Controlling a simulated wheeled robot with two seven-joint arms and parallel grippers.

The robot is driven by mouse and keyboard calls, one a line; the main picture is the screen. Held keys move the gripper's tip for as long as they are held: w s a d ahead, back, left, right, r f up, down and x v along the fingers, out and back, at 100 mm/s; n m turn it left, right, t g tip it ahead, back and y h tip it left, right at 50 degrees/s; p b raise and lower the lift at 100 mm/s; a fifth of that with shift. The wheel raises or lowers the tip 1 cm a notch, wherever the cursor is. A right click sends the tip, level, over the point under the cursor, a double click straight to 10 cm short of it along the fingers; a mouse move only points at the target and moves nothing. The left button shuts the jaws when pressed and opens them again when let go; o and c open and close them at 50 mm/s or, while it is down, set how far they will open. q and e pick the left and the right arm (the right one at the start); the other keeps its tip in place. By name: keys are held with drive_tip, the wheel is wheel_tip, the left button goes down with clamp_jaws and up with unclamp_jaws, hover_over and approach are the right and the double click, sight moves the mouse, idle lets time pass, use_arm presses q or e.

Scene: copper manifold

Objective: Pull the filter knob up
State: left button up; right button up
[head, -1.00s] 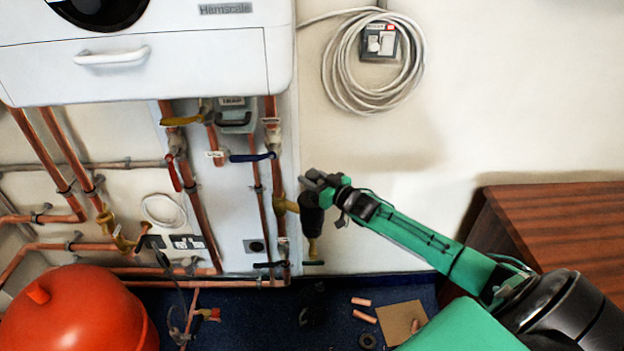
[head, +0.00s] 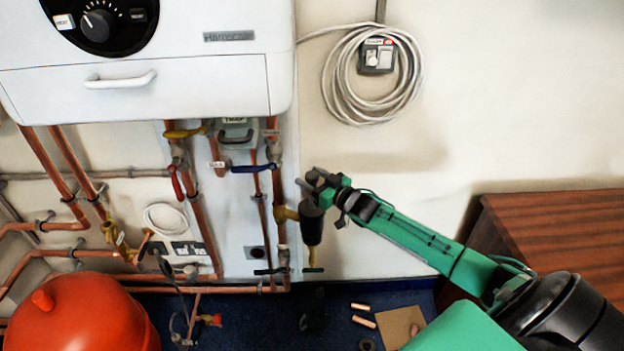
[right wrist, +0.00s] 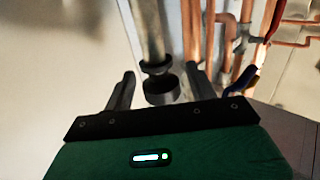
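The filter is a dark upright canister (head: 312,228) on a brass fitting beside the right-hand copper pipe, below the boiler. Its dark round knob (right wrist: 162,88) shows in the right wrist view, with a cylindrical body beyond it. My right gripper (head: 310,181) is at the top of the canister in the head view. In the right wrist view the right gripper (right wrist: 162,84) is open, with one finger on each side of the knob and a gap visible at both sides. The knob is mostly hidden by the gripper in the head view. My left gripper is not in view.
Copper pipes and a blue valve lever (head: 254,169) lie left of the filter. The white boiler (head: 190,85) hangs above left. A coiled cable (head: 345,95) is on the wall. A wooden cabinet (head: 560,225) stands right. The wall right of the filter is clear.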

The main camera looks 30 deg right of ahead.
drive_tip(key=shift+s+f, duration=0.15)
drive_tip(key=shift+s, duration=0.25)
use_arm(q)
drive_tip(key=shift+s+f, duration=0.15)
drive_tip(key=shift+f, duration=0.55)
use_arm(e)
drive_tip(key=v, duration=1.3)
drive_tip(key=shift+d, duration=0.15)
